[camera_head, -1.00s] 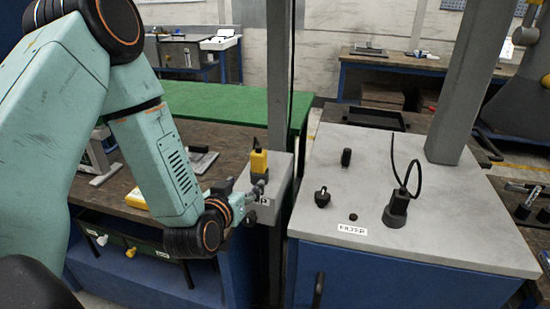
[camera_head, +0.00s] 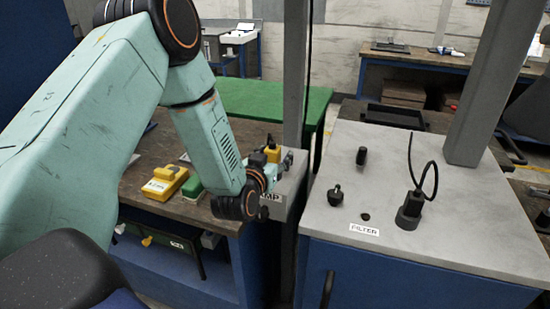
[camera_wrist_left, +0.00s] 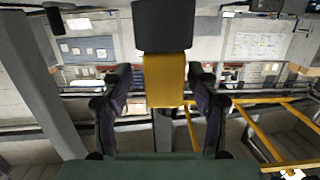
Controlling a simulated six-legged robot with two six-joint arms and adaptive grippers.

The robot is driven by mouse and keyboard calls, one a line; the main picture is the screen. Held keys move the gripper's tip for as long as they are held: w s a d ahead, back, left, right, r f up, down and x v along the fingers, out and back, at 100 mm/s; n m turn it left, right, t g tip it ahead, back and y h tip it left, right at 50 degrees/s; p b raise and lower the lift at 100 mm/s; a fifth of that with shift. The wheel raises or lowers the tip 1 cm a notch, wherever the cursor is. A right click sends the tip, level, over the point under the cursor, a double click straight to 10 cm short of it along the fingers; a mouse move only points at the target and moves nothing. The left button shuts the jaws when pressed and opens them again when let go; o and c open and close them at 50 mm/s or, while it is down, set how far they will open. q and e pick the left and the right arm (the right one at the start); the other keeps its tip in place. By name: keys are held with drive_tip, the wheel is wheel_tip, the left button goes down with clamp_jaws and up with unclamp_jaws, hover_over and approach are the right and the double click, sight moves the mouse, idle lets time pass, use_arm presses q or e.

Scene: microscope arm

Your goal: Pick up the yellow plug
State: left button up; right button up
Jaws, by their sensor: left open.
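The yellow plug (camera_head: 273,154) stands on the grey block with the label ending in "MP", left of the post in the head view. My left gripper (camera_head: 273,165) is at the plug and hides its lower part. In the left wrist view the plug (camera_wrist_left: 165,80), with a black section at one end, lies between the two spread dark fingers of my left gripper (camera_wrist_left: 161,85). Gaps show between the plug and both fingers. My right gripper is not in view.
A grey bench (camera_head: 450,235) marked FILTER stands to the right, with a black corded plug (camera_head: 410,210) and small black knobs. A vertical post (camera_head: 296,70) rises close behind my gripper. A yellow device (camera_head: 166,182) and a green block (camera_head: 193,187) lie on the brown table.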

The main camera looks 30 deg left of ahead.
use_arm(q)
drive_tip(key=shift+s+a, duration=0.1)
drive_tip(key=shift+a, duration=0.3)
drive_tip(key=shift+w+d, duration=0.1)
drive_tip(key=shift+w, duration=0.15)
drive_tip(key=shift+c, duration=1)
drive_tip(key=shift+w+d, duration=0.1)
drive_tip(key=shift+d, duration=0.1)
drive_tip(key=c, duration=0.3)
drive_tip(key=shift+s+a, duration=0.2)
drive_tip(key=shift+s, duration=0.05)
drive_tip(key=c, duration=0.5)
drive_tip(key=shift+w, duration=0.1)
drive_tip(key=shift+c, duration=1.3)
drive_tip(key=shift+d, duration=0.15)
clamp_jaws()
